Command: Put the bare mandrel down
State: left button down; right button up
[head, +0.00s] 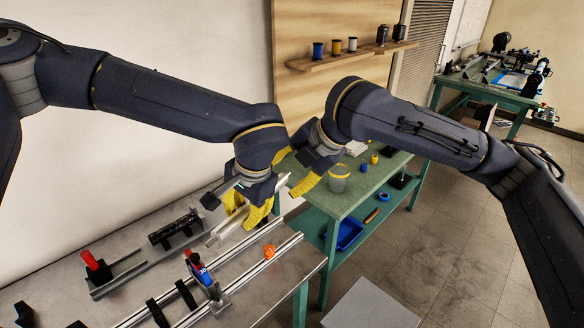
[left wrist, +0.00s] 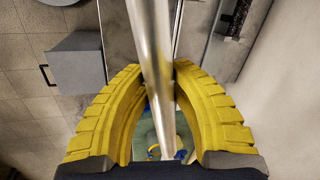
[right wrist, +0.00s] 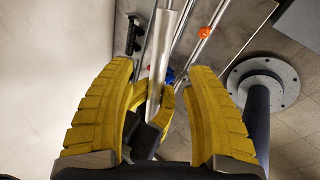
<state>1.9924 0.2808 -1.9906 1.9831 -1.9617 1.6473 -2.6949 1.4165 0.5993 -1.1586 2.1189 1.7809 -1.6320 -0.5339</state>
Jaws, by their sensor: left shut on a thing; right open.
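The bare mandrel is a smooth silver tube (head: 225,232), also seen in the left wrist view (left wrist: 150,45) and the right wrist view (right wrist: 163,45). My left gripper (head: 250,212) is shut on it and holds it above the grey bench, roughly in line with the rails. The left fingers (left wrist: 158,68) hide part of the tube. My right gripper (head: 298,183) is open beside the left one, near the tube's end. In the right wrist view its fingers (right wrist: 160,70) stand wide apart, with the left gripper between and beyond them. Whether it touches the tube cannot be told.
Two bright rails (head: 240,263) run along the bench, with black supports (head: 156,312), a blue-and-red fixture (head: 205,281) and an orange knob (head: 268,252). Behind them are a dark cylinder on cradles (head: 175,229) and a red-topped part (head: 92,261). A green table (head: 345,203) adjoins at the right.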

jog(key=x, duration=0.9)
jog(key=shift+w, duration=0.1)
grip_shut()
dwell(0.4)
pick_arm(q)
jog(key=c, duration=2.1)
grip_release()
jog(key=o, duration=0.6)
